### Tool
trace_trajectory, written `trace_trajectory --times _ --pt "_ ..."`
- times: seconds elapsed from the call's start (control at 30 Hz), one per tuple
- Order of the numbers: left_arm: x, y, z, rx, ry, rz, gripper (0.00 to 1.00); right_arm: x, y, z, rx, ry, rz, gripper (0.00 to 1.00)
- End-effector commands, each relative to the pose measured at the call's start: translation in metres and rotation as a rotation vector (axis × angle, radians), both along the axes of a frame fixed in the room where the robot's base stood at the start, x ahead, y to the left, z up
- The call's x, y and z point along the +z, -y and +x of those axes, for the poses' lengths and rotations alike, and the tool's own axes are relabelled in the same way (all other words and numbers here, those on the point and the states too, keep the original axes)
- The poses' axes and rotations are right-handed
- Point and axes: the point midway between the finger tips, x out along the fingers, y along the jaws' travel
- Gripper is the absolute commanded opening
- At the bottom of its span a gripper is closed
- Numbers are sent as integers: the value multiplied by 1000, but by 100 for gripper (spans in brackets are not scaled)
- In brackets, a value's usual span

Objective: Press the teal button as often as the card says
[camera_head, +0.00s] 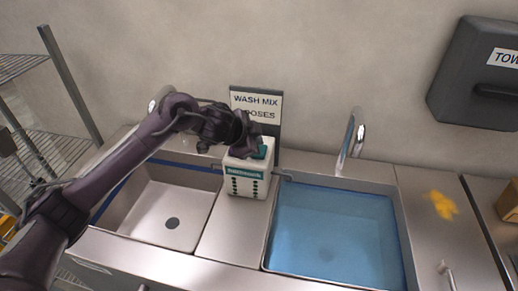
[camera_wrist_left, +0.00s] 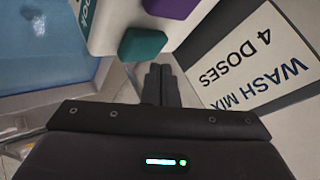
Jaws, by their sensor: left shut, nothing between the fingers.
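The white dispenser (camera_head: 238,163) stands on the ledge between two sinks; it fills the top of the left wrist view (camera_wrist_left: 103,30). Its teal button (camera_wrist_left: 142,45) is on top and partly shows in the head view (camera_head: 262,151). A purple button (camera_wrist_left: 170,8) sits beside it. The card (camera_head: 256,104) behind reads "WASH MIX 4 DOSES" in the left wrist view (camera_wrist_left: 252,58); my arm hides the number in the head view. My left gripper (camera_head: 255,143) is shut and empty, its fingertips (camera_wrist_left: 160,70) close by the teal button. Contact cannot be told. My right gripper is out of view.
The left sink (camera_head: 155,215) is empty; the right sink (camera_head: 405,225) holds blue water. A faucet (camera_head: 354,135) rises behind the right sink. A towel dispenser (camera_head: 470,75) hangs at right. A yellow patch (camera_head: 442,205) lies on the counter. Wire shelves (camera_head: 45,140) stand at left.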

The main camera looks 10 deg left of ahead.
Motion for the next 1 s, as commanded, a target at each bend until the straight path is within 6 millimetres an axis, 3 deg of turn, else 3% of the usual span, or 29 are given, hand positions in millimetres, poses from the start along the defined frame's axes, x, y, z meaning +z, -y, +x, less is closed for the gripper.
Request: trace_trajectory --times 1.0 --pt "-9 0 0 -1 -1 0 0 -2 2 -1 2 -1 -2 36"
